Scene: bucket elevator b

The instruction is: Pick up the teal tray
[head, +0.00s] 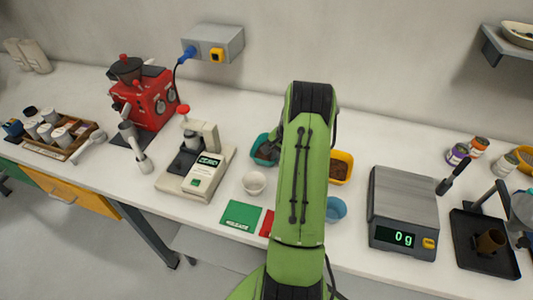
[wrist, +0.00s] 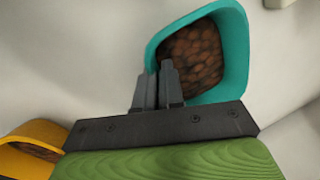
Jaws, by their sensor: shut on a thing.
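The teal tray (wrist: 237,45) holds brown beans and fills the upper middle of the wrist view. My gripper (wrist: 155,72) is shut on the tray's near left wall, with one finger outside and one inside over the beans. In the head view the teal tray (head: 260,148) stands left of my green arm, which hides part of it and the gripper. I cannot tell whether the tray touches the table.
A yellow tray (head: 345,158) is just right of my arm and a blue bowl (head: 337,208) is in front of it. A white cup (head: 254,182), a white device (head: 203,165) and a green card (head: 240,214) lie left. A scale (head: 403,210) reading 0 g stands right.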

